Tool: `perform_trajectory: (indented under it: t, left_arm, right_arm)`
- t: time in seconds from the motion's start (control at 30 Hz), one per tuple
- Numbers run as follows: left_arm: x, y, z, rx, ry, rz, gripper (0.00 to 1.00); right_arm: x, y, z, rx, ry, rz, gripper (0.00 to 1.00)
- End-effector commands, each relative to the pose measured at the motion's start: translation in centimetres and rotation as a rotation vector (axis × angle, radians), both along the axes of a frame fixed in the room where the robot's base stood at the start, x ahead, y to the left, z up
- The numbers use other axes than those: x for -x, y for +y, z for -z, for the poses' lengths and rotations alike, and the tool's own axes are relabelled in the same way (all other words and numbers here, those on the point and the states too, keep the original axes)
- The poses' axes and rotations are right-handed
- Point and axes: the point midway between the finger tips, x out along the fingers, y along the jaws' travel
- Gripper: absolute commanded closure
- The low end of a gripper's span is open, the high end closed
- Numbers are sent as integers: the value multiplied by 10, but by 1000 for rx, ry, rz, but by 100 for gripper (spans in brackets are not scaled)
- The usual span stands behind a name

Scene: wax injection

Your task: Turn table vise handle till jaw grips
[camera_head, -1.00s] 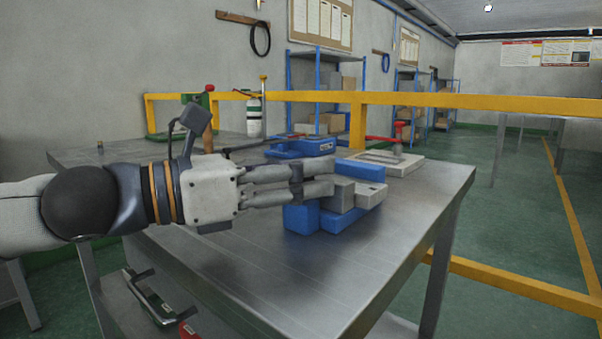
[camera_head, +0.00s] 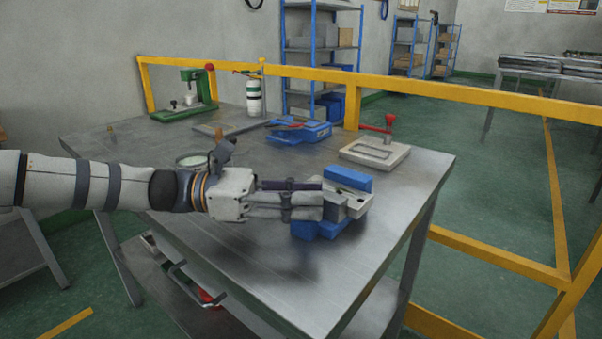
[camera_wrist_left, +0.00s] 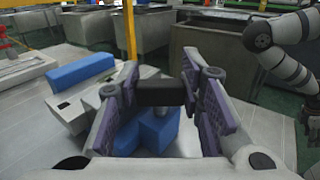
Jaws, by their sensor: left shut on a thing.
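The table vise, with blue body parts (camera_head: 348,179) and a grey jaw block (camera_head: 356,206), sits near the right part of the metal table. In the left wrist view its blue parts (camera_wrist_left: 82,71) show beyond and below the fingers. My left gripper (camera_head: 318,205) reaches in from the left against the near side of the vise. In the left wrist view its purple-padded fingers (camera_wrist_left: 165,95) stand on both sides of a dark bar (camera_wrist_left: 160,92), which looks like the vise handle. The head view hides most of the handle behind the fingers.
On the metal table (camera_head: 270,255) stand a light plate with a red-knobbed lever (camera_head: 375,153), a blue tool (camera_head: 300,131), a green press (camera_head: 185,100) and a green-white bottle (camera_head: 253,95). A yellow rail (camera_head: 430,88) runs behind. The table's front is clear.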

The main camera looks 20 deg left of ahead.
Motion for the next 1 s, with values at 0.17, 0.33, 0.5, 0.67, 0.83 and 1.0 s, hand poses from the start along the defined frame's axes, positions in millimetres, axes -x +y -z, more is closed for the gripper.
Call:
perform_trajectory:
  t: [0.17, 0.33, 0.5, 0.67, 0.83, 1.0]
  left_arm:
    - [-2, -1, 5, 4, 1, 142, 94]
    - [-2, -1, 6, 5, 1, 255, 94]
    - [-1, -1, 5, 7, 3, 335, 93]
    - [0, -1, 2, 7, 1, 360, 92]
    - [0, -1, 1, 7, 1, 361, 93]
    - [0, 0, 1, 6, 1, 360, 93]
  right_arm:
    - [10, 0, 13, -1, 32, -1, 60]
    - [18, 0, 25, 0, 57, -2, 60]
    - [23, 0, 33, 0, 73, -1, 60]
    - [24, 0, 34, 0, 74, -1, 60]
    - [24, 0, 34, 0, 73, -2, 60]
    - [23, 0, 34, 0, 73, -1, 60]
